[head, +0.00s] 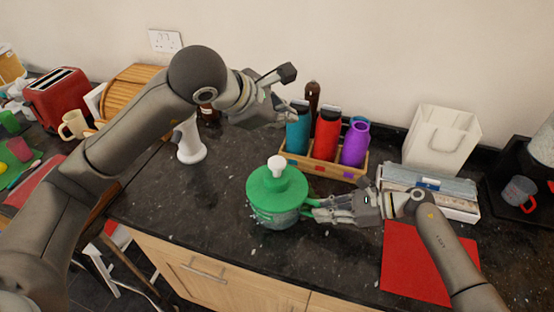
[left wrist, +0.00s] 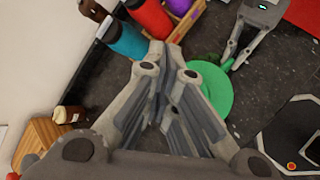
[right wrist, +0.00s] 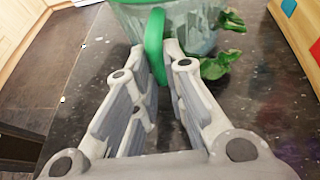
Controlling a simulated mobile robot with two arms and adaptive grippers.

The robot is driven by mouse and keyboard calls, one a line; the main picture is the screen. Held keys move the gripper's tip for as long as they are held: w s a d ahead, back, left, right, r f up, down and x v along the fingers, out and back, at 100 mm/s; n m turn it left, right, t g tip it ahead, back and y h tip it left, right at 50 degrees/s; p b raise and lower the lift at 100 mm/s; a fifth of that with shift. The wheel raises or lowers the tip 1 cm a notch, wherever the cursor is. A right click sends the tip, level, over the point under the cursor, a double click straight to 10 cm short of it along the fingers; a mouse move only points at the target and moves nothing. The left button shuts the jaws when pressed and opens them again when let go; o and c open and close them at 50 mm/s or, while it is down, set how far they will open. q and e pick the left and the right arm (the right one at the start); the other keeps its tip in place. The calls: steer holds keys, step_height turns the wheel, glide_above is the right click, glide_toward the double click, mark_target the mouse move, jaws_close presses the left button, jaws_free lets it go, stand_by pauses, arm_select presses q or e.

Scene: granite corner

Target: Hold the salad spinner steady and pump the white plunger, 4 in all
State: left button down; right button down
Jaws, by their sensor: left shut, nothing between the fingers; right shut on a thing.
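The salad spinner (head: 270,213) stands upright on the dark counter, with a green lid (head: 262,186) and a clear bowl. Its white plunger (head: 277,163) sticks up from the lid's middle. My right gripper (head: 310,209) is shut on the spinner's green handle (right wrist: 154,45), at the bowl's right side. My left gripper (head: 287,98) is shut and empty, held above and behind the spinner, clear of the plunger. In the left wrist view the fingers (left wrist: 166,52) partly cover the green lid (left wrist: 215,88); the plunger is hidden there.
A wooden rack (head: 325,168) with teal, red and purple bottles stands behind the spinner. A white spray bottle (head: 190,143) is at left. Leafy greens (right wrist: 215,65) lie by the bowl.

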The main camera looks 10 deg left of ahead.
mark_target(282, 162)
arm_select(q)
steer(key=shift+r, duration=0.3)
steer(key=shift+f, duration=4.4)
steer(key=shift+f, duration=0.1)
steer(key=shift+f, duration=0.35)
steer(key=shift+f, duration=1.6)
steer(key=shift+r, duration=2.05)
